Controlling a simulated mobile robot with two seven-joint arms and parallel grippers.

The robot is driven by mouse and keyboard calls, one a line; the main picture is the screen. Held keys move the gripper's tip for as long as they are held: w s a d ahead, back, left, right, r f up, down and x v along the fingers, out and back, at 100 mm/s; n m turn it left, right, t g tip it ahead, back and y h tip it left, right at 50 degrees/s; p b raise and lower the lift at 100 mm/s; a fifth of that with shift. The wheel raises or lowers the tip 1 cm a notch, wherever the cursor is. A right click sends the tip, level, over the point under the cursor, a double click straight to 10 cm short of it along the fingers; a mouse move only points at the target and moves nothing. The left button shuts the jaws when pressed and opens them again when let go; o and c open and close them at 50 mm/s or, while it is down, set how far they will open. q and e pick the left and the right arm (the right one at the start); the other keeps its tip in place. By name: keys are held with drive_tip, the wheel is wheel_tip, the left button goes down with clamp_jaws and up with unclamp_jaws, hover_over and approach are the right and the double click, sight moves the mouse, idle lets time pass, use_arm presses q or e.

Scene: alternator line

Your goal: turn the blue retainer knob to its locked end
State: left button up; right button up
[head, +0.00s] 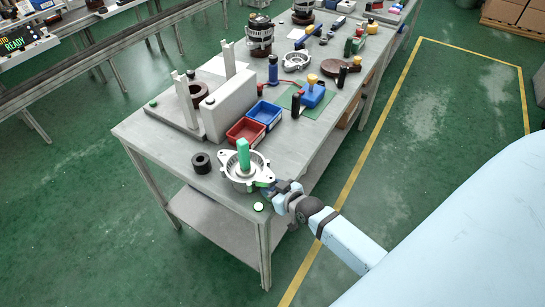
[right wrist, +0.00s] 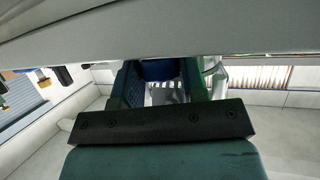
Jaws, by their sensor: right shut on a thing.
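A silver alternator housing (head: 236,181) sits near the front end of the grey workbench, with a green upright post (head: 243,154) at its middle. My right gripper (head: 268,187) is at the housing's right edge, low over the bench. In the right wrist view, a dark blue piece, which I take for the blue retainer knob (right wrist: 158,69), sits between the two fingers of my right gripper (right wrist: 160,78), and they are shut on it. In the head view the knob is largely hidden by the gripper, so its turn angle cannot be told. My left gripper is not in view.
A black ring (head: 201,163) stands left of the housing. A red bin (head: 246,131) and a blue bin (head: 265,113) lie behind it, beside a light grey press-like fixture (head: 229,104). Several tools stand farther back.

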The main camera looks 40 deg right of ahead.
drive_tip(key=o, duration=0.9)
drive_tip(key=shift+o, duration=0.2)
drive_tip(key=b+v, duration=0.1)
drive_tip(key=v, duration=1.2)
drive_tip(key=shift+s+r+b, duration=0.15)
drive_tip(key=shift+s+b, duration=0.2)
drive_tip(key=shift+s, duration=0.05)
